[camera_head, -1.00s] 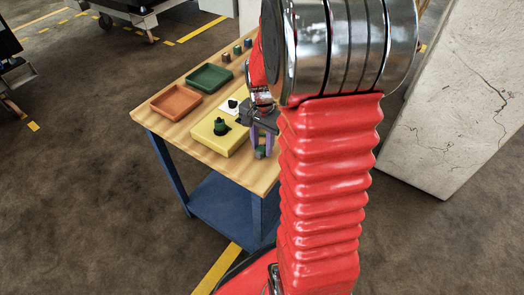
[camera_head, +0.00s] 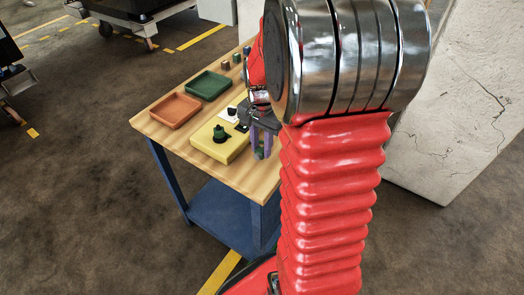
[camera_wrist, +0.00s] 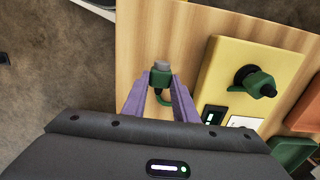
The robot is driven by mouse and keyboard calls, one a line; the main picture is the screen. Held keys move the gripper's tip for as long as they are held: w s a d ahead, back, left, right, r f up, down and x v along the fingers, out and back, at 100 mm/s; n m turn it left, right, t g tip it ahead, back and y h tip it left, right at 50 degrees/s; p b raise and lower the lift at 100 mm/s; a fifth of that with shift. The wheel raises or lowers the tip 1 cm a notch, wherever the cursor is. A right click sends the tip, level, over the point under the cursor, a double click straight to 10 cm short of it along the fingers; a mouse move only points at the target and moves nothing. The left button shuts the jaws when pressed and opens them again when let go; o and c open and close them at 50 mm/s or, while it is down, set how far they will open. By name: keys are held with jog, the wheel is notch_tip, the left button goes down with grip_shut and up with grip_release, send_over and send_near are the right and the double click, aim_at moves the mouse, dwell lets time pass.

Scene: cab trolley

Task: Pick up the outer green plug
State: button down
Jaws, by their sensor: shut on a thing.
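The outer green plug (camera_wrist: 161,79), with a grey end, sits between the tips of my gripper's purple fingers (camera_wrist: 161,88) in the wrist view. My gripper is shut on it. In the head view my gripper (camera_head: 263,146) is over the near right part of the table, right of the yellow block, with a bit of the green plug (camera_head: 258,155) low between the fingers. I cannot tell how far the plug is from the tabletop. Another green plug (camera_wrist: 258,83) with a black part sits on the yellow block (camera_wrist: 228,68); it also shows in the head view (camera_head: 220,133).
The wooden table (camera_head: 190,158) holds an orange tray (camera_head: 158,118), a green tray (camera_head: 190,89) and several small coloured pieces at the back. A cracked concrete block (camera_head: 460,110) stands at right. My red arm hides the table's right side.

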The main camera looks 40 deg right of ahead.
aim_at(260, 151)
notch_tip(260, 151, up, 7)
jog(key=shift+r, duration=0.2)
jog(key=shift+a, duration=0.1)
dwell(0.7)
jog(key=shift+s+a+r, duration=0.1)
jog(key=shift+s+a, duration=0.15)
jog(key=shift+a, duration=0.2)
jog(key=shift+f, duration=3.2)
jog(key=shift+f, duration=1.85)
